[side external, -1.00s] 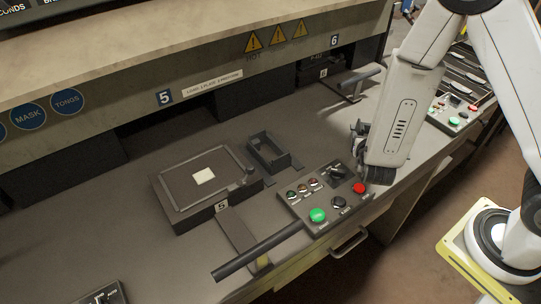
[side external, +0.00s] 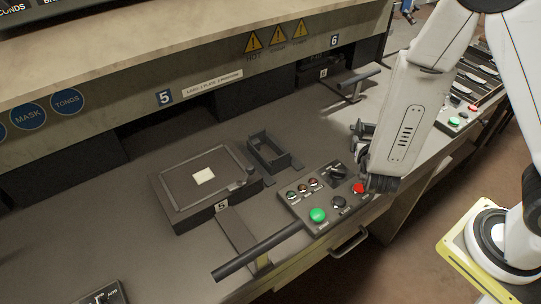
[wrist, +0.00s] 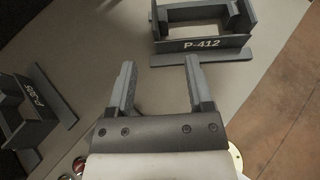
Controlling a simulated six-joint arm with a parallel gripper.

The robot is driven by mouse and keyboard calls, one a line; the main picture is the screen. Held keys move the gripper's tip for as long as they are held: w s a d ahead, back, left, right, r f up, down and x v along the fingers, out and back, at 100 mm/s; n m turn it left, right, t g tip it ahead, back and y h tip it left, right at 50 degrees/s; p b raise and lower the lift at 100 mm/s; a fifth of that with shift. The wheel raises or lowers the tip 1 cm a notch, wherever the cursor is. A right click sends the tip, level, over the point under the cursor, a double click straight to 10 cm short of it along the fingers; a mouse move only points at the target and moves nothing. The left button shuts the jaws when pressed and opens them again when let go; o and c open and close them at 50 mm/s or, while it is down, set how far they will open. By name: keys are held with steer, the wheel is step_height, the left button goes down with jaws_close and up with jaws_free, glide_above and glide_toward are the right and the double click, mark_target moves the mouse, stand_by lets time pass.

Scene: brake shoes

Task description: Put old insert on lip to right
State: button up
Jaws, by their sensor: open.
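My gripper (wrist: 157,88) is open and empty in the wrist view, its two fingers pointing toward a dark grey frame-shaped insert marked P-412 (wrist: 201,45). That insert lies ahead, apart from the fingertips. In the side external view, my gripper (side external: 359,132) hangs above the counter, right of a dark open-topped insert (side external: 268,152) beside station 5. Which insert is the old one is not marked. The lip to the right cannot be made out for certain.
A flat plate with a pale square (side external: 203,176) sits left of the insert. A control box (side external: 322,197) with green and red buttons stands close below my gripper. A long handle bar (side external: 257,252) juts out in front. Another handle (side external: 361,75) stands near station 6.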

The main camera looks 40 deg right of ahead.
steer(key=shift+s+d+r+m+g+h, duration=0.1)
steer(key=shift+s+d+m+g+h, duration=0.2)
steer(key=shift+d+m+g, duration=0.15)
steer(key=s+d+m+g, duration=0.1)
steer(key=m, duration=0.1)
steer(key=s+d+m+g, duration=0.1)
steer(key=s+m+g, duration=0.1)
steer(key=m, duration=0.1)
steer(key=s+d+m+g, duration=0.1)
steer(key=s+m+g, duration=0.1)
steer(key=shift+d+r+g, duration=0.15)
steer(key=shift+d+g, duration=0.1)
steer(key=a+r+m+y, duration=0.2)
steer(key=m+y, duration=0.3)
steer(key=m, duration=0.4)
steer(key=a+r+m+y, duration=0.2)
steer(key=a+m+y, duration=0.2)
steer(key=m, duration=0.6)
steer(key=shift+w+a+y, duration=0.3)
steer(key=shift+w+y, duration=0.15)
steer(key=shift+y, duration=0.05)
steer(key=shift+c, duration=1.1)
